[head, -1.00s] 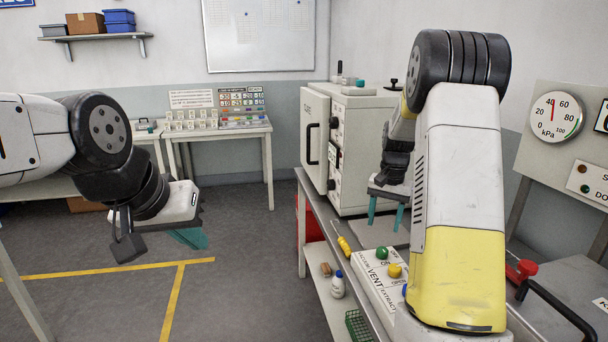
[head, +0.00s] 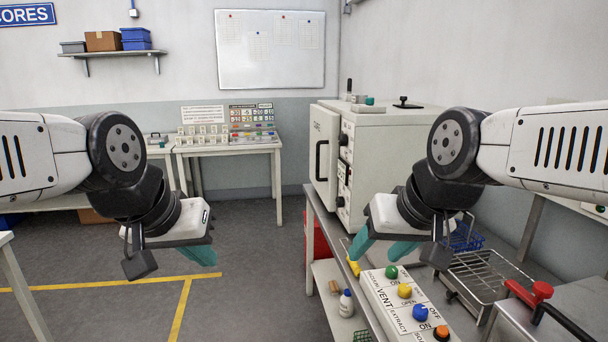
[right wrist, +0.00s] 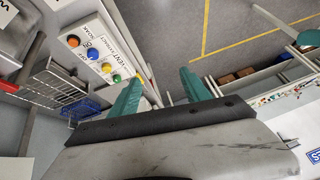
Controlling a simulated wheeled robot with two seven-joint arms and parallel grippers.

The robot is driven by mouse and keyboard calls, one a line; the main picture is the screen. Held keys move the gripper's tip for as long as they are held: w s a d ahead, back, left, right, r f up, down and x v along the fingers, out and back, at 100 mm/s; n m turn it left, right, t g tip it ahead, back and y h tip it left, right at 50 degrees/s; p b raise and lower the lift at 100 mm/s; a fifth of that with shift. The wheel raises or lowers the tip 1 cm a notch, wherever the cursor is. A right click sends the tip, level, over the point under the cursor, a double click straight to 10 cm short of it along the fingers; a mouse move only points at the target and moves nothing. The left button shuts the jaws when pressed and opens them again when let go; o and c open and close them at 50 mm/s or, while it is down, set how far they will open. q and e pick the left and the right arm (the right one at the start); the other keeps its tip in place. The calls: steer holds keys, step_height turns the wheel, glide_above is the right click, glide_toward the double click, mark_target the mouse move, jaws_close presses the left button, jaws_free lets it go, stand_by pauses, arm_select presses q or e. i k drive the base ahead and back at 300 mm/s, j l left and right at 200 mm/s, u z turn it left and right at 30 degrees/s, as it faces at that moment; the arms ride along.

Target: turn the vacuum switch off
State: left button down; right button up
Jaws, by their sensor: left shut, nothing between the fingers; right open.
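The white switch box (head: 372,300) stands on the right-hand bench and carries a row of coloured knobs. The green knob (head: 391,272) is at its far end, beside the label that appears to read VACUUM. Its setting is too small to tell. The box and green knob (right wrist: 116,78) also show in the right wrist view. My right gripper (head: 382,248) is open and empty, its teal fingers apart above and beyond the far end of the box. My left gripper (head: 200,254) is shut and empty over the floor at left, far from the box.
Yellow (head: 404,290), blue (head: 420,313) and orange (head: 441,333) knobs sit close beside the green one. A white oven (head: 375,150) stands behind. A wire rack (head: 490,278), blue basket (head: 463,238) and red-handled lid (head: 541,291) are to the right. The floor at left is free.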

mark_target(391, 272)
steer(key=k, duration=0.55)
steer(key=k+j+z, duration=0.1)
steer(key=z, duration=1.4)
steer(key=k+j+z, duration=0.1)
steer(key=j, duration=0.3)
steer(key=k+j+z, duration=0.15)
steer(key=k+j, duration=0.15)
steer(key=j, duration=0.1)
